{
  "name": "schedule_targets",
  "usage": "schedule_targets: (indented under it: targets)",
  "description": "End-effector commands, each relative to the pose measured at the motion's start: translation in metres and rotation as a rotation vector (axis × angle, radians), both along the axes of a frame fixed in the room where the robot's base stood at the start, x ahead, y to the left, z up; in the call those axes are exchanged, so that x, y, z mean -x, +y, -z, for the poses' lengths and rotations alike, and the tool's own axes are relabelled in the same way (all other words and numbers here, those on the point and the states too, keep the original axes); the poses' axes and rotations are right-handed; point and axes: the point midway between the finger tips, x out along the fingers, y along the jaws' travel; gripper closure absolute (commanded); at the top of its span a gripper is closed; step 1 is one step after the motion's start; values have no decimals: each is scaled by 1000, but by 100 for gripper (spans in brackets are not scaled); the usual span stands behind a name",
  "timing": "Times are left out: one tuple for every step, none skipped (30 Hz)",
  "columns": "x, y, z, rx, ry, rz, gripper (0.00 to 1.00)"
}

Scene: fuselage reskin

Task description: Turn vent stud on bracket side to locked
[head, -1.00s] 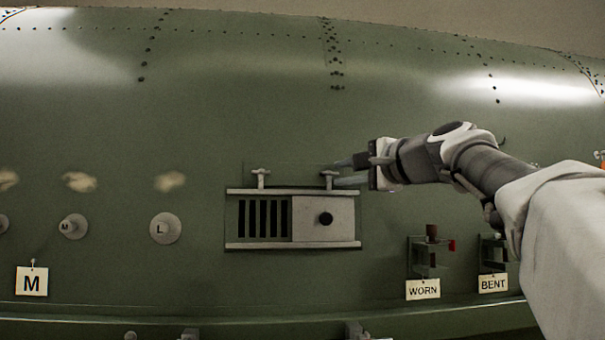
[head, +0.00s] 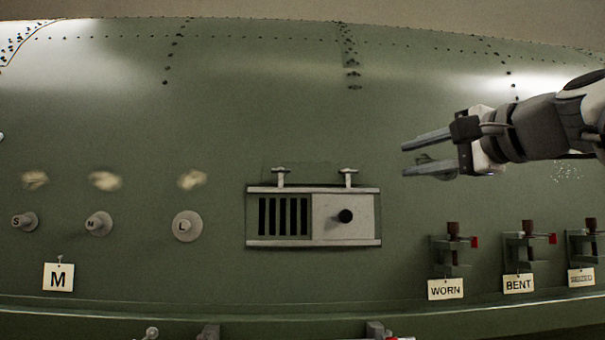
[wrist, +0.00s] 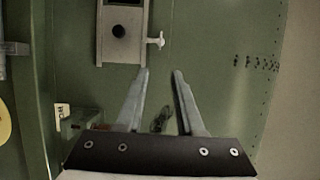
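The vent (head: 345,231) is a slatted opening with a sliding plate and dark knob, set between two rails. Two T-shaped studs stand on its top rail: a left stud (head: 280,175) and a right stud (head: 348,175), the one nearer the brackets. Both crossbars look roughly level in the head view. My gripper (head: 404,160) is open and empty, to the right of the right stud and apart from it. In the wrist view, one stud (wrist: 156,41) shows beside the vent plate (wrist: 122,48), just beyond my open fingertips (wrist: 161,71).
Brackets with red-tipped clamps stand at right, tagged WORN (head: 446,289), BENT (head: 518,284) and a third, blurred tag (head: 581,277). Round plugs marked S, M and L (head: 187,226) and an M tag (head: 59,277) are at left. The skin above the vent is clear.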

Motion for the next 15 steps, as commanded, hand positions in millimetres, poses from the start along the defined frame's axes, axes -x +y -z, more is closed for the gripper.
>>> schedule_targets:
  targets:
    - [10,-4,0,0,-3,3,64]
    - [15,-6,1,-1,-2,1,64]
    - [21,-9,0,-1,-2,1,64]
    - [25,-10,0,0,-2,2,64]
    - [29,-12,0,0,-2,1,64]
    - [33,-13,0,0,-2,1,64]
    - [35,-15,0,-1,-2,1,64]
    - [37,-15,0,0,-1,1,64]
    - [39,-16,0,0,-1,1,64]
    - [41,-17,0,0,-1,0,64]
    - [42,-17,0,0,0,0,64]
    - [42,-18,0,0,0,0,64]
    - [43,-18,0,0,0,0,64]
    - [43,-18,0,0,0,0,64]
    - [43,-18,0,0,0,0,64]
